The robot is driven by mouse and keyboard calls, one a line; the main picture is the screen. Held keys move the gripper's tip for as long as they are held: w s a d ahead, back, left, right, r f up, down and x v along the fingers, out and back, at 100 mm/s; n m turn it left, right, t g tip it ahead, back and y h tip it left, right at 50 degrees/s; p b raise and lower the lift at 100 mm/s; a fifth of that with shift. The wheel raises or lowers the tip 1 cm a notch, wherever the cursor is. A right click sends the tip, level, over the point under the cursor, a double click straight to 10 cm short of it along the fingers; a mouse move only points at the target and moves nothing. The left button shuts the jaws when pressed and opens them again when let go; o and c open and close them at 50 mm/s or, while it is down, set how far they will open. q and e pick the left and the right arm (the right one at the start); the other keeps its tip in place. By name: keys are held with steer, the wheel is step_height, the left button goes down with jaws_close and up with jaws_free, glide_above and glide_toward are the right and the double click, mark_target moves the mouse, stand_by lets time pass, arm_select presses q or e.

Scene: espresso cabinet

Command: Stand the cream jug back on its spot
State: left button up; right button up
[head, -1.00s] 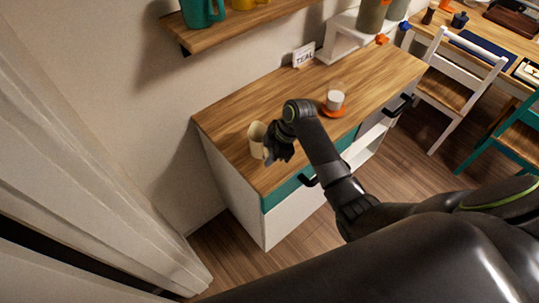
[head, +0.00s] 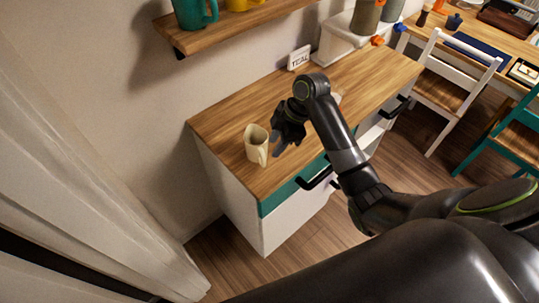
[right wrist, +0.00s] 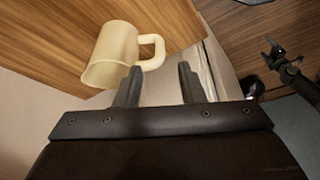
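My right gripper (head: 281,146) is just right of the jug in the head view. Its fingers (right wrist: 160,85) are spread apart with nothing between them. A dark gripper-like part, probably my left gripper (right wrist: 272,46), shows small at the right of the right wrist view; its opening is unclear.
A white TEAL sign (head: 299,58) stands at the cabinet's back edge, left of a white stand (head: 340,40). My right arm mostly hides the cup and orange saucer. A shelf (head: 230,28) with mugs hangs above. The back left of the top is clear.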

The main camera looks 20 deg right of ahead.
steer(key=shift+v, duration=2)
steer(key=s+d+f+m+t+h, duration=0.25)
steer(key=s+f+m, duration=0.65)
steer(key=s, duration=0.5)
steer(key=s+d+m+h, duration=0.2)
steer(key=s+d+m, duration=0.15)
steer(key=s, duration=0.35)
steer(key=s+d+m+h, duration=0.2)
steer(key=s+m, duration=0.2)
steer(key=s, duration=0.4)
step_height(320, 180, down, 28)
steer(key=d+g+b, duration=0.1)
steer(key=d+b, duration=0.1)
steer(key=b, duration=0.1)
steer(key=s+a+f+g+y+b, duration=0.1)
steer(key=s+f+b, duration=0.1)
steer(key=s+f, duration=1.2)
step_height(320, 180, down, 3)
steer(key=shift+s+a+f+b, duration=0.2)
steer(key=shift+s+a+b, duration=0.1)
steer(key=shift+s+a, duration=0.05)
